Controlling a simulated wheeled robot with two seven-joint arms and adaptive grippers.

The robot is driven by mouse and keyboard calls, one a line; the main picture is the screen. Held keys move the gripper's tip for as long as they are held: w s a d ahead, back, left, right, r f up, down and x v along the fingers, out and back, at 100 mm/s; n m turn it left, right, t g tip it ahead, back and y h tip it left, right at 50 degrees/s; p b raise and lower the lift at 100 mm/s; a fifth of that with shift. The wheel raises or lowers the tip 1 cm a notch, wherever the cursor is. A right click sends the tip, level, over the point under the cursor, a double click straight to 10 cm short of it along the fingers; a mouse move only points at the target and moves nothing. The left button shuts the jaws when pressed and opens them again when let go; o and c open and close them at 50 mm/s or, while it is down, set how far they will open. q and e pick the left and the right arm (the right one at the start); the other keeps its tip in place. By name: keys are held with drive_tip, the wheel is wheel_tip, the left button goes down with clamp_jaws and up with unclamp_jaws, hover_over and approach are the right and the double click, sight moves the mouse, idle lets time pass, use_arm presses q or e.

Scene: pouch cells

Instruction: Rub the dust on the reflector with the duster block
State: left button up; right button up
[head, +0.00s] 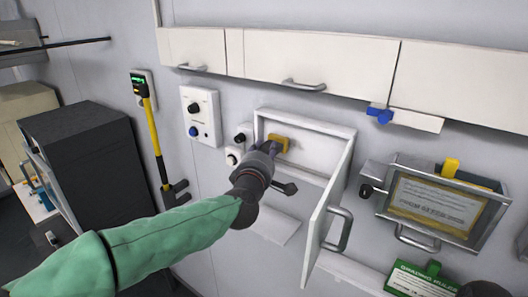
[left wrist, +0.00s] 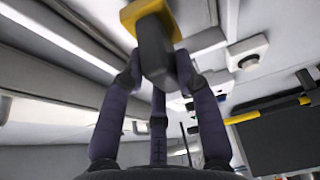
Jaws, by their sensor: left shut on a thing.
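My left gripper (head: 272,152) reaches into an open wall box (head: 318,124). It is shut on the duster block (head: 281,142), whose yellow part shows just beyond the fingertips near the back of the box. In the left wrist view the duster block (left wrist: 155,50) has a dark grip between the fingers and a yellow pad at its far end. The left gripper (left wrist: 160,75) fills the middle of that view. I cannot make out the reflector or any dust; my gripper and the block cover part of the box's inside. I cannot tell whether the pad touches anything.
The box's door (head: 325,225) stands open to the right of my gripper. White cupboards (head: 310,65) hang above. A knob panel (head: 201,117) and a yellow-handled tool (head: 154,130) are on the wall at left. A framed sign holder (head: 440,205) is at right.

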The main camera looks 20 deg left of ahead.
sight(280, 148)
use_arm(q)
drive_tip(key=shift+w+d, duration=0.2)
drive_tip(key=shift+w, duration=0.3)
drive_tip(key=shift+d, duration=0.1)
drive_tip(key=shift+s+d+p, duration=0.3)
drive_tip(key=shift+s+d, duration=0.1)
drive_tip(key=shift+d, duration=0.4)
drive_tip(key=shift+s+d+p, duration=0.25)
drive_tip(key=shift+s+d, duration=0.1)
drive_tip(key=shift+d, duration=0.4)
drive_tip(key=d, duration=0.1)
drive_tip(key=s+d, duration=0.1)
drive_tip(key=d, duration=0.1)
drive_tip(key=shift+d, duration=0.3)
drive_tip(key=shift+w+a+b, duration=0.4)
drive_tip(key=shift+a, duration=0.75)
drive_tip(key=shift+w+a+b, duration=0.45)
drive_tip(key=shift+a, duration=0.7)
drive_tip(key=shift+w+a+b, duration=0.4)
drive_tip(key=shift+a, duration=0.75)
